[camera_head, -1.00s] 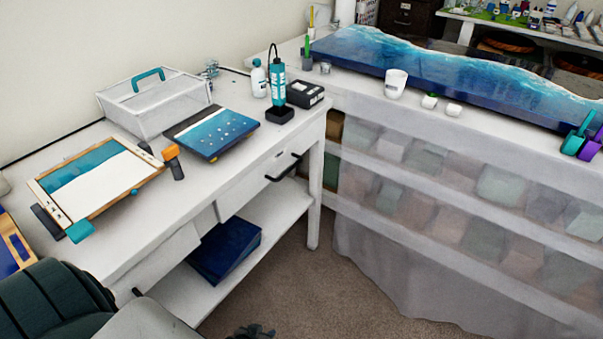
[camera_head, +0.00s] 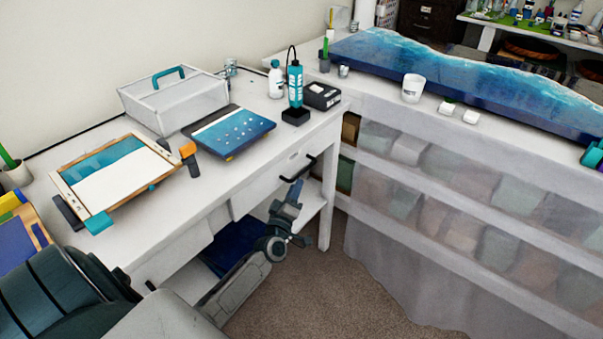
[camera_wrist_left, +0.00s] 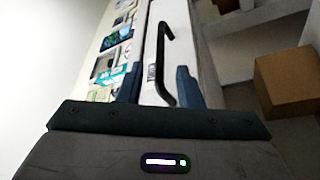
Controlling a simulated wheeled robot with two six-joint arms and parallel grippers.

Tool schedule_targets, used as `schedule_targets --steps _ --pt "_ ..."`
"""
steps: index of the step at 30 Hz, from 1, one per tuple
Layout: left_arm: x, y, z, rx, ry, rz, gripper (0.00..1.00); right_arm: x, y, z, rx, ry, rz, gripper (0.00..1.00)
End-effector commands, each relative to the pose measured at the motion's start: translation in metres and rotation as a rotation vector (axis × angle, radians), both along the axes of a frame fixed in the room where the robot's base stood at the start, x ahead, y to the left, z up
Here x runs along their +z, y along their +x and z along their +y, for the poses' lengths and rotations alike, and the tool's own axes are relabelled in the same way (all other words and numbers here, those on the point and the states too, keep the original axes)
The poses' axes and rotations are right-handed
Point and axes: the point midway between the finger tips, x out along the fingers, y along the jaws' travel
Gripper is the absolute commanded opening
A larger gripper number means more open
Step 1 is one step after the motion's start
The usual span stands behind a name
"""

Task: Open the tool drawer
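The white drawer (camera_head: 262,188) under the left worktable's top looks shut. Its black bar handle (camera_head: 297,168) sticks out from the front. My left gripper (camera_head: 293,190) is just below and in front of this handle. In the left wrist view, the two blue fingers of my left gripper (camera_wrist_left: 160,84) stand apart, and the black handle (camera_wrist_left: 169,60) shows in the gap between them. I cannot tell whether they touch it. A second black handle (camera_head: 150,285) shows low at the left, partly hidden by my arm. My right gripper is out of view.
On the white worktable (camera_head: 225,175) are a clear box (camera_head: 175,105), a framed panel (camera_head: 115,178), a blue board (camera_head: 232,131) and a teal torch-like tool (camera_head: 295,85). A dark blue block (camera_head: 232,245) lies on the lower shelf. Curtained shelving (camera_head: 440,200) stands at the right.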

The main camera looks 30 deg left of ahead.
Motion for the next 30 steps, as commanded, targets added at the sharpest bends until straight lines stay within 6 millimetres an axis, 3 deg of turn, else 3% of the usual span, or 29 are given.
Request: schedule_targets --steps 3,10,23,28,30 --pt "0.006 0.024 0.007 0.002 0.002 -0.001 0.32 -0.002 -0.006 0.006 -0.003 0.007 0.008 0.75" --pt "0.011 0.054 0.015 0.0 0.002 0.001 0.32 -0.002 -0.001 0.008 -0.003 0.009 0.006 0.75" --pt "0.013 0.063 0.017 -0.001 0.002 0.002 0.32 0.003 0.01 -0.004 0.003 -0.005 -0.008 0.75" --pt "0.013 0.062 0.017 -0.001 0.002 0.002 0.0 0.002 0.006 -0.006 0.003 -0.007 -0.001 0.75" --pt "0.013 0.062 0.017 -0.001 0.002 0.002 0.0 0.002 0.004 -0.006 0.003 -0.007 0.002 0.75"
